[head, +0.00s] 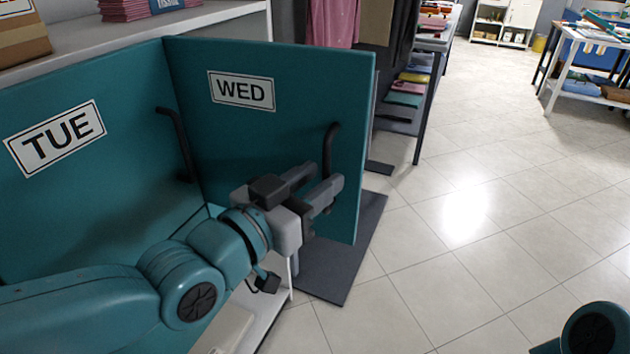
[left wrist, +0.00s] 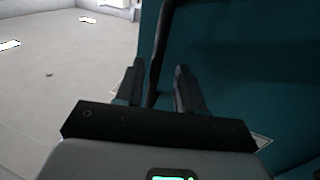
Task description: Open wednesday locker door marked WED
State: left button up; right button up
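The teal WED door (head: 290,80), with its white WED label (head: 241,91), stands swung out at a steep angle to the TUE door (head: 70,190). Its dark bar handle (head: 331,140) is near the free right edge. My left gripper (head: 325,178) is at the lower part of this handle. In the left wrist view, the handle (left wrist: 158,50) runs between the two fingers (left wrist: 157,82), which stand apart with gaps beside it. The left gripper looks open around the handle. My right gripper is out of view; only part of my right arm shows at the bottom right.
A white shelf top (head: 140,30) with boxes runs above the doors. A dark mat (head: 345,265) lies beneath the WED door's free edge. A rack with folded clothes (head: 405,98) stands behind it. The tiled floor (head: 480,220) to the right is clear.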

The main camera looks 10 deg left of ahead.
pick_arm(q)
jog(key=shift+s+a+f, duration=0.1)
jog(key=shift+s+a, duration=0.05)
jog(key=b+v, duration=0.1)
jog(key=v, duration=1.5)
dwell(0.3)
